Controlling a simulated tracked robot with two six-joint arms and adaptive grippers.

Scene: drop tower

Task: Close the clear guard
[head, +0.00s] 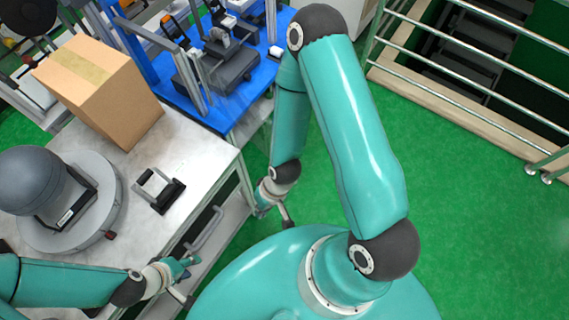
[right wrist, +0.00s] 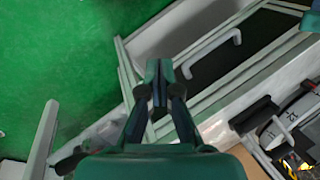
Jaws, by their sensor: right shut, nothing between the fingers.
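The drop tower (head: 222,58) stands on a blue bench top at the upper middle of the head view, with upright metal posts around it. A faint see-through panel, which may be the clear guard, seems to show near its right front corner; its edges and position are hard to make out. My right gripper (head: 262,207) hangs low in front of the bench, apart from the tower. In the right wrist view its fingers (right wrist: 159,77) are shut and empty. My left gripper (head: 188,263) is by the front of the grey-topped cabinet; its fingers are too small to read.
A cardboard box (head: 98,90), a round grey device (head: 110,215) and a small black-handled item (head: 158,189) stand on the grey-topped cabinet. A handle (right wrist: 209,52) shows on the cabinet front. A railing (head: 470,75) guards a stair opening at right. Green floor is clear there.

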